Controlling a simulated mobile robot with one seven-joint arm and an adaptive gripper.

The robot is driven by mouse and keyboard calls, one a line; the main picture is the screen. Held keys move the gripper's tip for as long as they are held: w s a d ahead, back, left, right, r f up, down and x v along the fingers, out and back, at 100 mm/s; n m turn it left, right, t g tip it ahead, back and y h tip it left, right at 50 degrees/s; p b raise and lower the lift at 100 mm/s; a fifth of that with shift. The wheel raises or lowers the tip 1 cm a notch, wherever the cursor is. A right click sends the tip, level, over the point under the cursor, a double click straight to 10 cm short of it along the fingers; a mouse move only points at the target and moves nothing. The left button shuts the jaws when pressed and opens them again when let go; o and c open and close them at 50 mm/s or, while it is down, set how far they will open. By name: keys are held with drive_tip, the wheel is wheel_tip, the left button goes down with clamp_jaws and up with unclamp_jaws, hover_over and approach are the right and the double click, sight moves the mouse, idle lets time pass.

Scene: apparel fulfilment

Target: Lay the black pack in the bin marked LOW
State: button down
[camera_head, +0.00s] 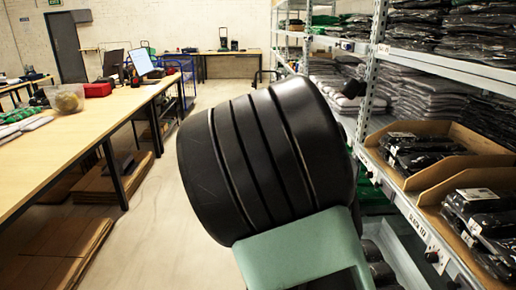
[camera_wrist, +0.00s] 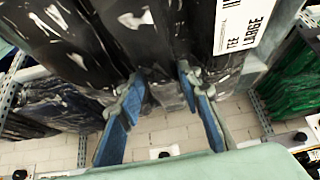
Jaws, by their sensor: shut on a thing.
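In the wrist view my gripper (camera_wrist: 162,80) has its two blue-padded fingers closed in on a black pack (camera_wrist: 160,50) in glossy clear plastic. The pack fills the top of that view, and a white label reading "TEE LARGE" (camera_wrist: 245,25) shows at its right. Its far end is out of frame. In the head view my own arm blocks the middle, and neither the gripper nor the held pack shows. No bin with a readable LOW mark is in view.
At right in the head view, a shelf rack holds cardboard bins (camera_head: 433,193) with black packs (camera_head: 484,215) and a "BLACK TEE" label (camera_head: 417,222). Stacked garments fill upper shelves. A long wooden table (camera_head: 50,150) stands left; the aisle floor (camera_head: 150,215) is clear. Green packs (camera_wrist: 290,80) show in the wrist view.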

drive_tip(key=w+a+n+t+b, duration=0.1)
drive_tip(key=w+n, duration=0.1)
drive_tip(key=w+a+n+t+y+b, duration=0.1)
drive_tip(key=n, duration=0.2)
drive_tip(key=w+a+n+t+y+b, duration=0.1)
drive_tip(key=w+a+n+b, duration=0.1)
drive_tip(key=shift+w+a+r+t, duration=0.1)
drive_tip(key=shift+w+r+t, duration=0.2)
drive_tip(key=shift+t, duration=0.1)
drive_tip(key=w+a+r+n+y+b, duration=0.1)
drive_tip(key=n, duration=0.1)
drive_tip(key=w+a+r+n+t, duration=0.1)
drive_tip(key=n, duration=0.1)
drive_tip(key=w+a+r+n+y+b, duration=0.1)
drive_tip(key=shift+w+a+n+t+y+b, duration=0.2)
drive_tip(key=shift+n+t+y+b, duration=0.1)
drive_tip(key=shift+n, duration=0.1)
wheel_tip(320, 180, up, 22)
drive_tip(key=p, duration=2.2)
drive_tip(key=s+f+n+y, duration=0.2)
drive_tip(key=s+f, duration=0.4)
drive_tip(key=f, duration=0.8)
drive_tip(key=shift+s+n, duration=0.3)
drive_tip(key=shift+n, duration=0.6)
drive_tip(key=shift+a+f, duration=0.1)
drive_tip(key=shift+a, duration=0.15)
